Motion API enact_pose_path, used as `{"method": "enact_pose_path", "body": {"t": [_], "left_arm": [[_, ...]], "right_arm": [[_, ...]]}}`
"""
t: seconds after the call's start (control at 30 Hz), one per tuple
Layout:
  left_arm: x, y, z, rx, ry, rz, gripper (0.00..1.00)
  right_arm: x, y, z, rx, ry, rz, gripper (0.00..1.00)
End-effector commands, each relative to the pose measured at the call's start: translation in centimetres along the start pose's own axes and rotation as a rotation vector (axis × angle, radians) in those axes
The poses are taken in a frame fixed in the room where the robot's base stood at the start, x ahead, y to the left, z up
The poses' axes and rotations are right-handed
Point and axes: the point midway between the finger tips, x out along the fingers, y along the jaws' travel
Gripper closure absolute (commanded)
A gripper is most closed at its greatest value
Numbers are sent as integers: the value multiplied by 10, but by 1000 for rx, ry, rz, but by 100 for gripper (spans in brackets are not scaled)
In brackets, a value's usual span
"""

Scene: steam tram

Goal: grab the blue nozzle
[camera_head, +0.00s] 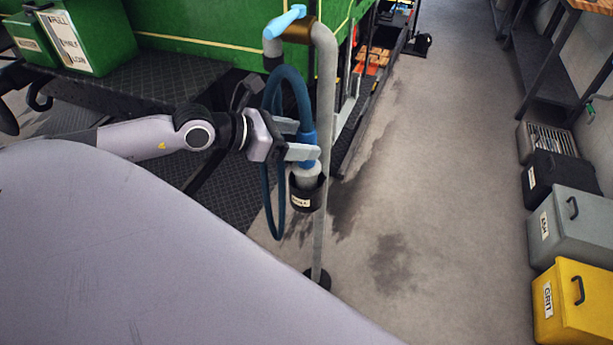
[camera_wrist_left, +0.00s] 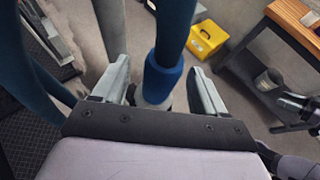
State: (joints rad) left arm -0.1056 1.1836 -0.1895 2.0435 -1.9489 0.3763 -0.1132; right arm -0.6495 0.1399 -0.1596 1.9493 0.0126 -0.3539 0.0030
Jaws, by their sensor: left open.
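The blue nozzle (camera_head: 307,147) is a blue sleeve at the end of a dark blue hose, with a grey tip below it. Its grey end sits in a black labelled holder (camera_head: 306,196) on a grey standpipe (camera_head: 324,120). My left gripper (camera_head: 303,140) is at the nozzle with its fingers on either side of it. In the left wrist view the blue nozzle (camera_wrist_left: 162,78) stands between the two spread grey fingers (camera_wrist_left: 161,85), with a visible gap at the right finger. Whether the left finger touches it I cannot tell.
The hose (camera_head: 268,150) loops beside the standpipe, close to my left wrist. A green tram (camera_head: 205,20) with a dark step plate is behind. Black, grey and yellow boxes (camera_head: 573,305) line the right side. The concrete floor (camera_head: 440,190) between is clear.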

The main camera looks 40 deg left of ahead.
Motion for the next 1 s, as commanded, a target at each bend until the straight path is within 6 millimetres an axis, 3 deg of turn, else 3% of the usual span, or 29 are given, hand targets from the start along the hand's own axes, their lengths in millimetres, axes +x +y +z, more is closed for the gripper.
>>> {"method": "enact_pose_path", "body": {"t": [0.4, 0.73, 0.93, 0.97, 1.0], "left_arm": [[34, -1, 3, -2, -2, 0, 28], [36, -2, 2, 0, 1, 0, 28], [36, -2, 2, 0, 0, 0, 93], [36, -2, 2, 0, 0, 0, 100], [36, -2, 2, 0, 0, 0, 100]], "right_arm": [[-2, 0, -3, 0, 0, 0, 57], [-2, 0, -3, 0, 0, 0, 57], [-2, 0, -3, 0, 0, 0, 57], [-2, 0, -3, 0, 0, 0, 57], [-2, 0, -3, 0, 0, 0, 57]]}}
